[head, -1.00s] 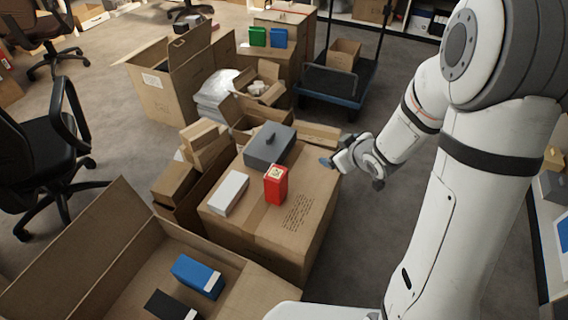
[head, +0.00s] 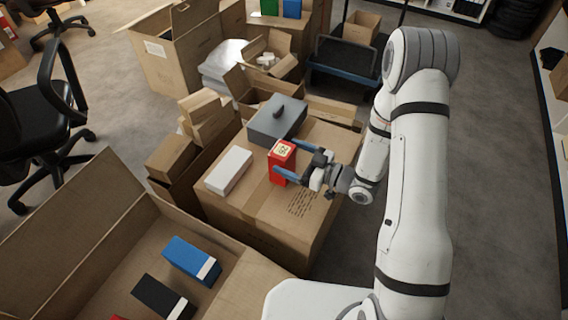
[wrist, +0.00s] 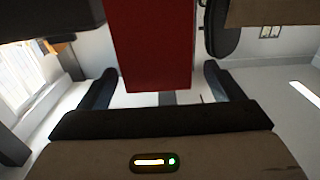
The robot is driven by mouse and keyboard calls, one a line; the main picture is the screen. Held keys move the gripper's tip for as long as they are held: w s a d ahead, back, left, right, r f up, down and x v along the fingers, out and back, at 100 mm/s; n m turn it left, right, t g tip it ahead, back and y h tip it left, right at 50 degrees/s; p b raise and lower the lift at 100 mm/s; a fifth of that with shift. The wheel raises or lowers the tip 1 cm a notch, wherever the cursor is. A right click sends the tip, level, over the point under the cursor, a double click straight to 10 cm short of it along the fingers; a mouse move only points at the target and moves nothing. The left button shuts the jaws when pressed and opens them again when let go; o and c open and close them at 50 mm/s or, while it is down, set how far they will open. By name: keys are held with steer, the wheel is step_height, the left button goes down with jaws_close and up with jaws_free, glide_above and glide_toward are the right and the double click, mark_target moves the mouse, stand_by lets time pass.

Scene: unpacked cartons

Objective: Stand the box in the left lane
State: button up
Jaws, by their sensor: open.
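The red box (head: 281,166) stands upright on top of a closed carton (head: 262,207), with a pale label on its top. My gripper (head: 284,156) is open, with one blue finger on each side of the red box. In the wrist view the red box (wrist: 150,45) fills the upper middle between the two fingers (wrist: 157,78), with a gap visible on each side low down. No lane marking is clear in either view, so I cannot tell which place is the left lane.
A grey lidded case (head: 275,119) stands close behind the red box, and a white box (head: 229,170) lies to its left. An open carton (head: 60,262) at front left holds blue (head: 186,256) and black (head: 157,296) boxes. Green (head: 269,7) and blue (head: 291,8) boxes stand at the back.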

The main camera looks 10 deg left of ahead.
mark_target(277, 151)
steer(key=b+x, duration=0.1)
steer(key=x, duration=0.4)
steer(key=shift+w+f, duration=0.1)
steer(key=shift+w, duration=0.05)
steer(key=shift+c, duration=0.2)
steer(key=c, duration=1.2)
steer(key=shift+c, duration=0.2)
